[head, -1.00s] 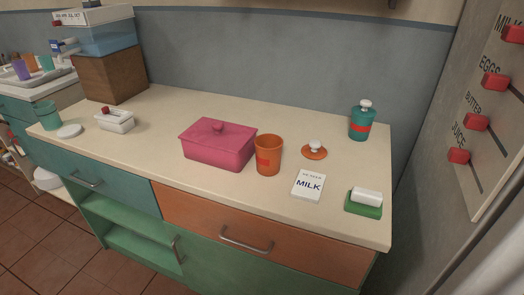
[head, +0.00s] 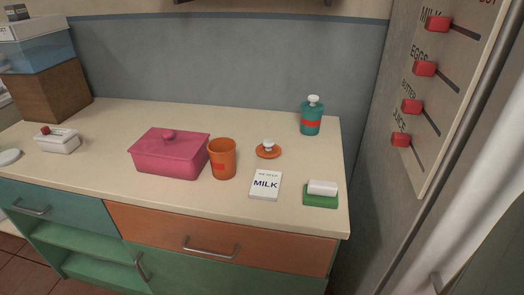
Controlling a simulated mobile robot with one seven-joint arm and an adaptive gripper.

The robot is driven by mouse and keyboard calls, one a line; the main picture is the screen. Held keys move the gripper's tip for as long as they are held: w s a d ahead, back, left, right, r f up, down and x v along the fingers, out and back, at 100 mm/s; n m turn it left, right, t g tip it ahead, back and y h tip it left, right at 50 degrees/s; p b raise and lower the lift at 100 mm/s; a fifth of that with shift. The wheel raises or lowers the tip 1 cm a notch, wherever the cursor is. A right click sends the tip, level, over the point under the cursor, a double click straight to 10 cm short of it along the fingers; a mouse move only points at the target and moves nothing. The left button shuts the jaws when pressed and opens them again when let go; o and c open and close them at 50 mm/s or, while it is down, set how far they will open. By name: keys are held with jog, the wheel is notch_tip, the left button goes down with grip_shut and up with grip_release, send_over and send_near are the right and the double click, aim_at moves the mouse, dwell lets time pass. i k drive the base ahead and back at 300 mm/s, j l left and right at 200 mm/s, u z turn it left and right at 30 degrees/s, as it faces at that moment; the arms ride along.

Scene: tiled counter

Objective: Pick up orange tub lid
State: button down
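The orange tub lid (head: 268,152) lies flat on the counter in the head view, a small orange disc with a white knob on top. It lies right of an open orange tub (head: 222,160) with a red patch on its side, and the two are apart. Nothing covers the lid. My gripper is not in view.
A white milk card (head: 265,185) lies just in front of the lid. A green dish with a white block (head: 321,190) is at front right, a teal jar (head: 311,117) at back right. A pink lidded box (head: 170,153) stands left of the tub. The counter behind the lid (head: 240,125) is clear.

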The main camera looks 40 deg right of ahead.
aim_at(267, 150)
jog(key=i+j, duration=0.2)
jog(key=j, duration=0.15)
jog(key=i+j, duration=0.15)
jog(key=j, duration=0.2)
jog(key=i+j, duration=0.2)
jog(key=j, duration=0.2)
jog(key=i+j+z, duration=0.1)
jog(key=z, duration=1.35)
jog(key=i+z, duration=0.1)
jog(key=z, duration=0.25)
jog(key=i+z, duration=0.15)
jog(key=z, duration=0.2)
jog(key=i, duration=0.7)
